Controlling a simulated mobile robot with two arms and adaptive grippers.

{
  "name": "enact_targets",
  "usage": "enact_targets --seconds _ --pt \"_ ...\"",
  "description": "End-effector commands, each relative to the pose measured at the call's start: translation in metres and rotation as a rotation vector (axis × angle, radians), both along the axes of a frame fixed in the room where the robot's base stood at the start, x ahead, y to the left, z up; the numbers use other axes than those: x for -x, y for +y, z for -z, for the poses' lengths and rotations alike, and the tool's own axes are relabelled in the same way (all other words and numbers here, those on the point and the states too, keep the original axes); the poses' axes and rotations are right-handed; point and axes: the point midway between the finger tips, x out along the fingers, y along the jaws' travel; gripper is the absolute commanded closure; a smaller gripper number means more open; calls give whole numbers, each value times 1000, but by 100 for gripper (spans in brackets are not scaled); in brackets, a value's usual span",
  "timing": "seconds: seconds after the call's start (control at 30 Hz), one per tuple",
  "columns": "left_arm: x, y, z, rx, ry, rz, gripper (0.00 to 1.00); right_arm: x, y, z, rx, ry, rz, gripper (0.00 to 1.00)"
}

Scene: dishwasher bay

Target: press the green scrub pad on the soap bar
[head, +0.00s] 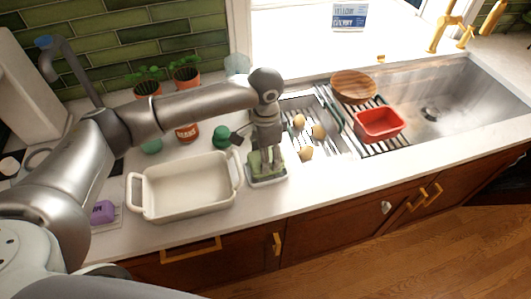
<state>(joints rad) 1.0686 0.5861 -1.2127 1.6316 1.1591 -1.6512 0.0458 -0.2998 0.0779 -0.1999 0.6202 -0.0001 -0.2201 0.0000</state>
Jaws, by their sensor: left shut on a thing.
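My left gripper (267,161) reaches down at the middle of the counter and is shut on the green scrub pad (257,173). The pad is partly hidden by the fingers. It is at a small pale tray (268,184); I cannot tell whether it touches the tray. A purple block (103,212), which looks like the soap bar, lies on a white mat or dish (112,224) at the far left, well apart from the pad. My right gripper is not in view.
A cream baking dish (185,214) stands between the purple block and my left gripper. To the right are a rack with several round yellowish items (305,153), a red tub (379,125), a wooden bowl (354,86) and the sink (440,90). Potted plants (186,78) stand behind.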

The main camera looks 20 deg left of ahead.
Motion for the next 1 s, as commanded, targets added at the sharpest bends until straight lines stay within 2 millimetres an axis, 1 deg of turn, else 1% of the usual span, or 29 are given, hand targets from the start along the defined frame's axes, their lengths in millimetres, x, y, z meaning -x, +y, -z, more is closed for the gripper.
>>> enact_targets --seconds 1.0 --pt "2 0 3 -1 5 1 64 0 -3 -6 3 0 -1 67"
